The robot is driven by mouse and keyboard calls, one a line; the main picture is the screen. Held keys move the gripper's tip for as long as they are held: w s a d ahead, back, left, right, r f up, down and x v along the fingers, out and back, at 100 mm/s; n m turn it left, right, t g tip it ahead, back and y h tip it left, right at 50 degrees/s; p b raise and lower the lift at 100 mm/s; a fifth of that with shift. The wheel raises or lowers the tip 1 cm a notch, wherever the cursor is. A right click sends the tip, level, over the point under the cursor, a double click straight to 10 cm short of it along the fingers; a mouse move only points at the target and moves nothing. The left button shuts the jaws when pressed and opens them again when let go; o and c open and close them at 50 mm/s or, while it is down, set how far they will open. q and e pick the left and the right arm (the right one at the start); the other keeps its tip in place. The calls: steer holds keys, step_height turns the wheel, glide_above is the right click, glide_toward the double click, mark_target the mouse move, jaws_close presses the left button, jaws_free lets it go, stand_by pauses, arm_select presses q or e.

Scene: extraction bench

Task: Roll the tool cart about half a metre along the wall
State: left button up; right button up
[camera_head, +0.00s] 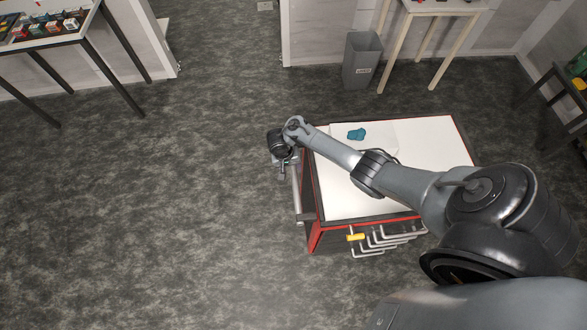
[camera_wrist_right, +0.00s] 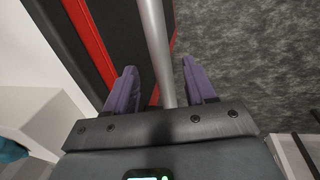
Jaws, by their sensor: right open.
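The tool cart (camera_head: 437,140) has a white top, red edges, a dark body and drawers with silver handles on the side facing me. Its silver push bar (camera_head: 297,192) runs along the cart's left end. My right arm reaches across the cart top, and my right gripper (camera_head: 283,172) is at the bar, pointing down. In the right wrist view, the purple fingers of my right gripper (camera_wrist_right: 160,72) stand open on either side of the push bar (camera_wrist_right: 154,30). Gaps show between bar and fingers. My left gripper is out of view.
A grey bin (camera_head: 362,62) and a light-legged table (camera_head: 425,12) stand behind the cart. A dark-legged table (camera_head: 88,25) is at the upper left. The floor (camera_head: 150,210) left of the cart is clear.

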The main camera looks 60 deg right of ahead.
mark_target(293, 172)
steer(key=shift+s+d+f+b, duration=0.15)
steer(key=shift+f+b, duration=0.2)
steer(key=shift+f, duration=0.8)
steer(key=shift+s+d+f+b, duration=0.15)
steer(key=shift+f+b, duration=0.2)
steer(key=shift+f, duration=0.75)
steer(key=shift+c, duration=0.2)
jaws_close()
